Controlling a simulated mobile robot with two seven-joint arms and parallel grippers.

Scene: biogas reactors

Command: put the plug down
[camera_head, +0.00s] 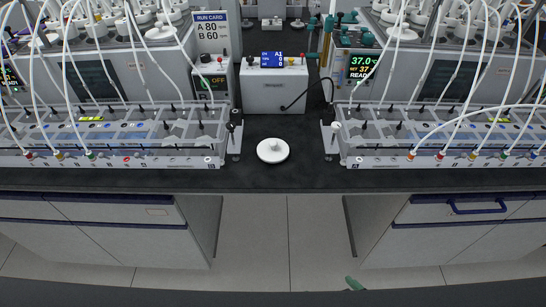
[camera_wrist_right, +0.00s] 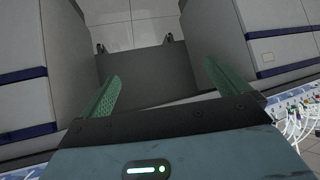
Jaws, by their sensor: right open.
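A white round plug (camera_head: 273,150), a flat disc with a small raised knob, rests on the dark bench top (camera_head: 285,178) between the two racks, near the front edge. Nothing holds it. My right gripper (camera_head: 355,283) shows in the head view only as a green fingertip low in front of the bench, apart from the plug. In the right wrist view my right gripper (camera_wrist_right: 161,72) has its green fingers spread with nothing between them. The plug does not show in that view. My left gripper is not in view.
Clear racks with white tubes stand left (camera_head: 120,140) and right (camera_head: 440,135) of the plug. A white box with a blue display (camera_head: 275,90) stands behind it, with a black cable on its right. Drawer cabinets (camera_head: 110,225) flank an open gap below the bench.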

